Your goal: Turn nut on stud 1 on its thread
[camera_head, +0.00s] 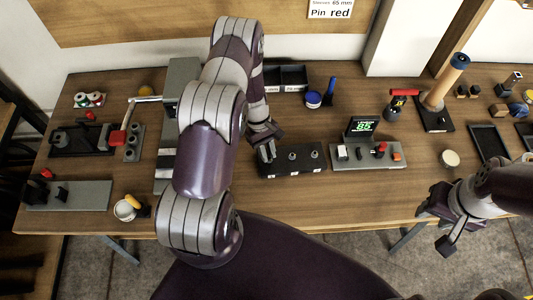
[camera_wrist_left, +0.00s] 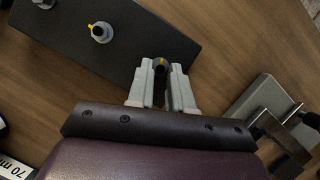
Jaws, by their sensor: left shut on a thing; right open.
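A black stud block (camera_head: 292,168) stands on the workbench in the head view, with two studs showing. Its left end is under my left gripper (camera_head: 266,148). In the left wrist view the block (camera_wrist_left: 140,50) runs to the upper left. There my left gripper (camera_wrist_left: 161,78) is shut around a small dark nut or stud top (camera_wrist_left: 160,67) with a yellow mark, at the block's end. Its thread is hidden between the fingers. Another stud with a grey nut (camera_wrist_left: 102,32) and yellow mark stands apart. My right gripper (camera_head: 447,228) is open and empty at the bench's front right.
A grey fixture with a lit green display (camera_head: 361,127) stands just right of the block. Black bins (camera_head: 287,77) are behind it. The bench front between block and right gripper is clear.

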